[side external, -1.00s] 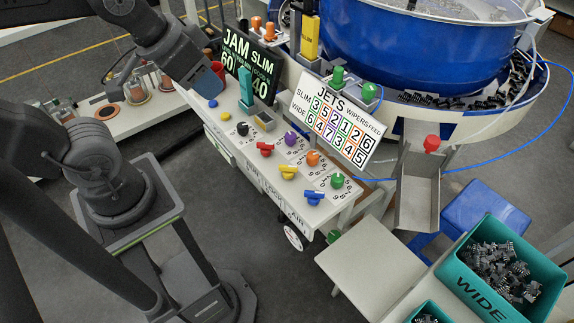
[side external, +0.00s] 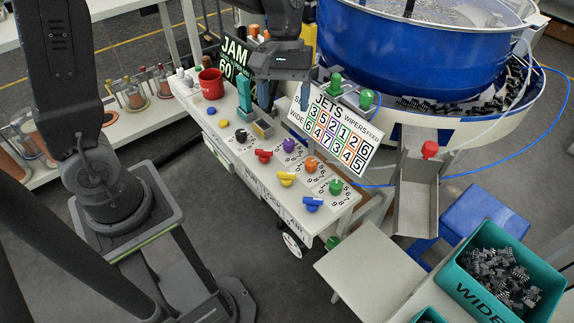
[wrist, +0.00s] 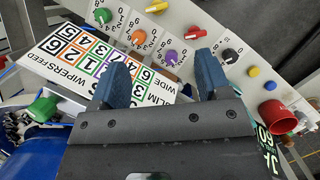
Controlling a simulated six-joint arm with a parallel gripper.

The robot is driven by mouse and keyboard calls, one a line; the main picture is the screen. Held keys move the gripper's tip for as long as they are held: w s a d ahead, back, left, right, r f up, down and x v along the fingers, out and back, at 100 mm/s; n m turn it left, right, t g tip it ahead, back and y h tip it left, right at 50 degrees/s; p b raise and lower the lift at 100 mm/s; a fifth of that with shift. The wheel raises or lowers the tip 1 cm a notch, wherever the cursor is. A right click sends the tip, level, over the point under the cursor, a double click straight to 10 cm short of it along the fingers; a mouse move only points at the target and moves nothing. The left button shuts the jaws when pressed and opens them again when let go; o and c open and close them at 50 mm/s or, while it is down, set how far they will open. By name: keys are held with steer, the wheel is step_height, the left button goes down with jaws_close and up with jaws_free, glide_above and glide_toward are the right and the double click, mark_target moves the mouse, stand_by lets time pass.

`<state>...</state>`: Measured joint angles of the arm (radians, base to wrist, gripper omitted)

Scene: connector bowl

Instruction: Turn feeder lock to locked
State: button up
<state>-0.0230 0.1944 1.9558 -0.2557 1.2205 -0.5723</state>
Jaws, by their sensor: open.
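My gripper (side external: 281,90) is open and empty, hanging above the back of the white control panel, between the JAM sign and the JETS card. In the wrist view its two blue-grey fingers (wrist: 162,78) are spread apart over the JETS card's edge. I cannot tell which control is the feeder lock, as no such label is readable. The panel carries a black knob (side external: 241,135) and red (side external: 263,155), yellow (side external: 286,179) and blue (side external: 312,204) handles. Purple (side external: 289,145), orange (side external: 311,164) and green (side external: 336,187) dials stand beside them. None touches the gripper.
The JETS card (side external: 335,130) stands tilted behind the dials. Green-topped controls (side external: 366,98) stand behind it, below the blue bowl (side external: 410,50). A chute with a red knob (side external: 430,149) is at right.

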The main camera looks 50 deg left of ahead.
steer(key=w+f, duration=0.1)
steer(key=f, duration=0.1)
glide_toward(287, 178)
steer(key=shift+n+g, duration=0.4)
steer(key=x, duration=0.7)
steer(key=shift+w+f, duration=0.35)
steer(key=c, duration=0.9)
